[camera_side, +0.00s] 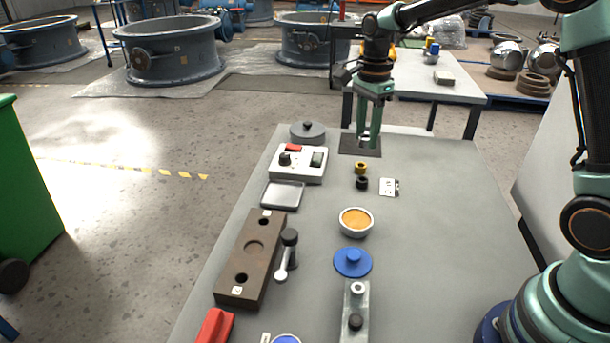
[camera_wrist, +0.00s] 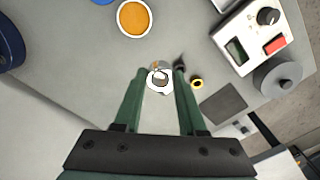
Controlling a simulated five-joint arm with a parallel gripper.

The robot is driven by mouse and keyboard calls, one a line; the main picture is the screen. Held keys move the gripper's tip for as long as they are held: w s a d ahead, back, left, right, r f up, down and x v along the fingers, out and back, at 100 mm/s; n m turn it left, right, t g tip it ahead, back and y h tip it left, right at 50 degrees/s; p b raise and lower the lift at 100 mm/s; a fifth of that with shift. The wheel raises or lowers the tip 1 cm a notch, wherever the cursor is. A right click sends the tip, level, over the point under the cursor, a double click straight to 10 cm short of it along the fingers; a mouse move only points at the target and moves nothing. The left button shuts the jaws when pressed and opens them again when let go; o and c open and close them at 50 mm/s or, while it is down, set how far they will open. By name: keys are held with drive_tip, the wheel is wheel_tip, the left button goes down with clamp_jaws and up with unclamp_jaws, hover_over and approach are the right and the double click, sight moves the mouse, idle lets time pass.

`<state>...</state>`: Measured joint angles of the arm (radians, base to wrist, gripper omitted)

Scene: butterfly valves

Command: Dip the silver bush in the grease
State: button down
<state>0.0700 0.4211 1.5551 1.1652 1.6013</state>
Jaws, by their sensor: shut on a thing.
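My gripper (camera_side: 368,140) is at the far end of the grey table, fingers pointing down. It is shut on the silver bush (camera_side: 365,137), a small shiny ring that shows between the fingertips in the wrist view (camera_wrist: 159,79). In the side view the fingers partly hide the bush. The grease (camera_side: 356,219) is orange and fills a round white bowl (camera_side: 344,230) near the middle of the table. In the wrist view the grease (camera_wrist: 134,18) is at the top, apart from my gripper and the bush.
A yellow ring (camera_side: 361,167), a black ring (camera_side: 362,183) and a white card (camera_side: 389,187) lie between my gripper and the bowl. A black mat (camera_side: 347,148), a white device (camera_side: 309,174) and a tray (camera_side: 282,195) are near. The table's right side is clear.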

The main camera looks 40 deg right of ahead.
approach(356, 220)
drive_tip(key=shift+f, duration=2.8)
drive_tip(key=shift+f, duration=0.55)
drive_tip(key=shift+r, duration=0.1)
wheel_tip(356, 220, up, 7)
idle(1.0)
idle(0.4)
drive_tip(key=s+d+r+n, duration=0.2)
drive_tip(key=s+r+n, duration=0.4)
drive_tip(key=n, duration=1.3)
wheel_tip(356, 220, up, 2)
drive_tip(key=shift+s+d+r, duration=0.15)
drive_tip(key=shift+s+d, duration=0.1)
drive_tip(key=shift+s, duration=0.15)
